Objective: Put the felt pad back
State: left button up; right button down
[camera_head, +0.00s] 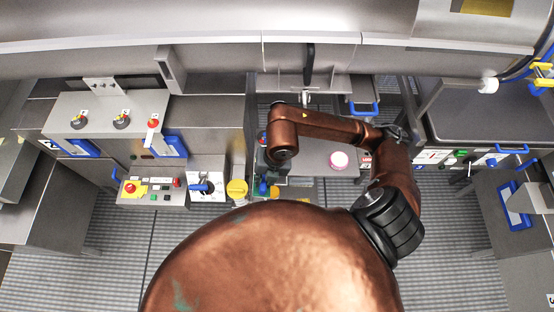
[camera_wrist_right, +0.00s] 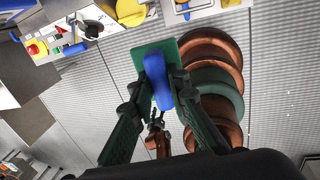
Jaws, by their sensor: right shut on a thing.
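My right gripper (camera_wrist_right: 160,88) is shut on the blue handle (camera_wrist_right: 157,74) of a green square pad, which I take to be the felt pad (camera_wrist_right: 143,50). The pad lies just beyond the fingertips, partly hidden by the handle and fingers. In the head view, my right arm reaches to the middle, and my right gripper (camera_head: 265,168) is mostly hidden under its copper wrist. I cannot make out the pad's resting place. My left gripper is not in view.
A control panel (camera_head: 150,190) with a red button and a blue-handled switch (camera_head: 203,188) stands left of my right gripper. A yellow round thing (camera_head: 237,188) is close to it. Open grated floor (camera_head: 445,220) lies at right.

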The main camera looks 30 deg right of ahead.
jog(key=s+d+g+h, duration=0.1)
jog(key=d+h, duration=0.1)
jog(key=d, duration=0.5)
jog(key=w+d+f+p, duration=0.1)
jog(key=w+f, duration=0.1)
jog(key=w, duration=0.1)
jog(key=w+d+f, duration=0.1)
jog(key=w+f, duration=0.2)
jog(key=w, duration=0.1)
jog(key=w+d+f+p, duration=0.1)
jog(key=w+d+f, duration=0.1)
jog(key=w, duration=0.2)
jog(key=shift+f+p, duration=0.3)
jog(key=shift+p, duration=0.05)
jog(key=shift+w+d+f, duration=0.25)
jog(key=shift+w+f, duration=0.15)
jog(key=shift+f, duration=0.25)
notch_tip(320, 180, down, 2)
jog(key=shift+f+p, duration=0.1)
jog(key=shift+p, duration=0.45)
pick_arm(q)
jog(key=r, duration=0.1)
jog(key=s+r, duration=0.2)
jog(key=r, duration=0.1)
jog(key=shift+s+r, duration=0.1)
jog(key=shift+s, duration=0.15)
pick_arm(e)
jog(key=shift+f, duration=0.35)
